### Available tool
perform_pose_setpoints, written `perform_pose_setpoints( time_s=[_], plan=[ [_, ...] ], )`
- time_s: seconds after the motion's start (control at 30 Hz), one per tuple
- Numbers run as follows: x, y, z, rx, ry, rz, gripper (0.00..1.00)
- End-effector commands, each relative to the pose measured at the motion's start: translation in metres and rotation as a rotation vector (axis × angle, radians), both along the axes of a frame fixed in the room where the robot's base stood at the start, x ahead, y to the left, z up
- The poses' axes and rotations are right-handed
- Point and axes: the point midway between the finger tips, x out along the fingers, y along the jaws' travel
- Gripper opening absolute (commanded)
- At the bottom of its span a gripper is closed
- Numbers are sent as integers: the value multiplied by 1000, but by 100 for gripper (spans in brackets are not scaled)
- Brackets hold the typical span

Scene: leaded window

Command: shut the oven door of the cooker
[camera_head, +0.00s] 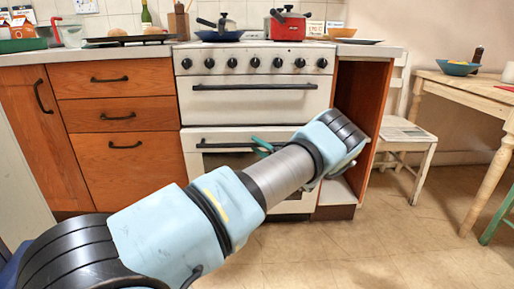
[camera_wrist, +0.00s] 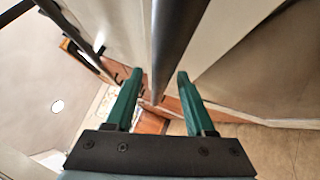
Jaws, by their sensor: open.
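The white cooker (camera_head: 254,64) stands in the middle of the head view, with a row of black knobs along its top. Its upper door (camera_head: 225,107) has a black bar handle (camera_head: 255,87) and looks flush. A lower door (camera_head: 192,164) has a second bar handle (camera_head: 225,144); my arm hides its right part, and I cannot tell how far it stands out. My gripper's green fingers (camera_head: 262,145) show at that lower handle, partly hidden by my wrist. In the wrist view my gripper (camera_wrist: 160,76) is open, with a dark bar (camera_wrist: 172,40) running between the fingers, not clamped.
Wooden drawers (camera_head: 117,114) adjoin the cooker on the left. An open wooden cabinet side (camera_head: 358,95) is close on the right, near my wrist. A white chair (camera_head: 408,134) and table (camera_head: 465,85) stand farther right. The floor (camera_head: 400,235) at front right is clear.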

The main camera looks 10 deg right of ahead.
Motion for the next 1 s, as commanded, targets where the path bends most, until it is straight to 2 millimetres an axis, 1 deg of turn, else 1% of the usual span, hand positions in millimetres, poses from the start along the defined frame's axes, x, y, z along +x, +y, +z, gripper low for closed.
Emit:
perform_pose_setpoints(
  time_s=[0.1, 0.33, 0.37, 0.8, 0.83, 1.0],
  plan=[
    [3, 2, 1, -1, 0, -1, 54],
    [4, 2, 1, -1, 0, -1, 54],
    [4, 2, 1, 0, -1, -1, 52],
    [3, 2, 1, -1, 1, 0, 3],
    [3, 2, 1, -1, 1, 0, 0],
    [3, 2, 1, -1, 1, 0, 0]
  ],
)
